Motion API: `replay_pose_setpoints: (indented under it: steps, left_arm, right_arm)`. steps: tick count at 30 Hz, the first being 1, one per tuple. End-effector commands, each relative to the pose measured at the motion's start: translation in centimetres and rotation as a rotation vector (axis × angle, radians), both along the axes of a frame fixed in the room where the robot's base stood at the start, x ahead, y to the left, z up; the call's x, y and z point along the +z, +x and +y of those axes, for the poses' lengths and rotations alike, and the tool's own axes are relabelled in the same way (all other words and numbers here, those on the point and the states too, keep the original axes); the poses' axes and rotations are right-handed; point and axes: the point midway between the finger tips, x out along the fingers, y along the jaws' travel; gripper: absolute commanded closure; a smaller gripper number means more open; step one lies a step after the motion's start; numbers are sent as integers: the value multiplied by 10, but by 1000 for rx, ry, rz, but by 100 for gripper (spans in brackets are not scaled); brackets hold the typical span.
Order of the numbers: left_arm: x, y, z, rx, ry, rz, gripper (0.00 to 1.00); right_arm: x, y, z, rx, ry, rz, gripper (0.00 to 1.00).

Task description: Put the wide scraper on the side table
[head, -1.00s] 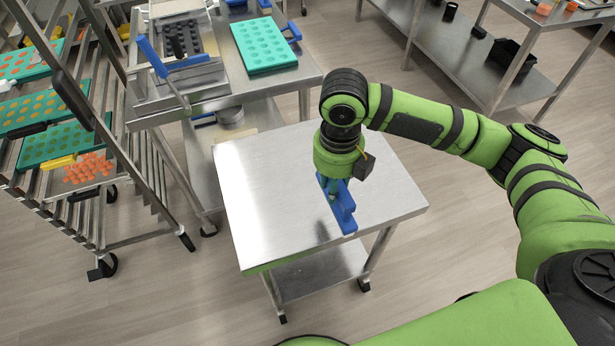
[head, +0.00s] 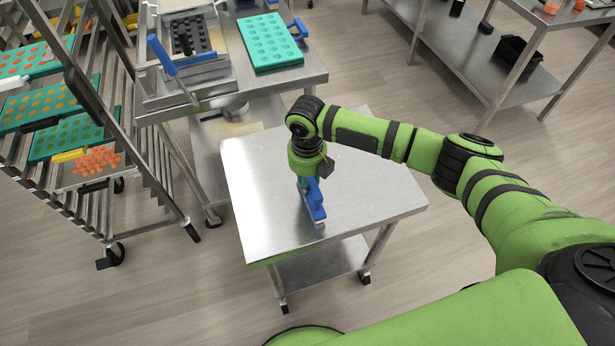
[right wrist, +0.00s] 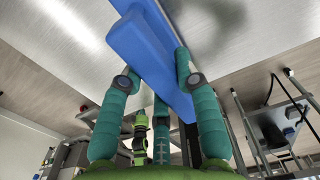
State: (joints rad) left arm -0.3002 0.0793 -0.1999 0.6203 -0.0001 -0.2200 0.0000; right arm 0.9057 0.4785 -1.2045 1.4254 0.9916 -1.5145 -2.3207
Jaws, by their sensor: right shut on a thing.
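The blue wide scraper (head: 315,202) is in my right gripper (head: 306,183), over the middle of the small steel side table (head: 265,215). A pale thin edge shows along its lower side. I cannot tell whether it touches the tabletop or hangs just above it. In the right wrist view, the scraper's long blue body (right wrist: 148,48) lies between the teal fingers of the right gripper (right wrist: 153,72), which are shut on it. My left gripper is not in view.
The side table's top is bare around the scraper. Behind it stands a steel bench with a teal mould (head: 266,42) and a blue-handled depositor (head: 186,70). A tray rack (head: 85,130) stands at the left. A steel shelf table (head: 465,65) is at the back right.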

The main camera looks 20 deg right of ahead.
Motion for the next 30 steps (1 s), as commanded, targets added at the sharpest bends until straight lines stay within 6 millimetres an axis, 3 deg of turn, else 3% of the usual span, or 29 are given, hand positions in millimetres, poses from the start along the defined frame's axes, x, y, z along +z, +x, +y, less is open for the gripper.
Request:
replay_pose_setpoints:
  steps: [9,10,11,12,24,30]
  left_arm:
    - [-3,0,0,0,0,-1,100]
    - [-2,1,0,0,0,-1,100]
    - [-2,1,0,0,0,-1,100]
    - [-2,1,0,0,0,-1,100]
    - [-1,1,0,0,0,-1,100]
    - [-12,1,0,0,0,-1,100]
  right_arm:
    - [-4,0,0,0,0,-1,100]
    - [-4,0,0,0,0,-1,60]
    - [-3,0,0,0,0,-1,48]
    - [-3,0,0,0,0,0,44]
    - [3,1,0,1,1,-3,44]
    - [35,2,0,1,2,-7,44]
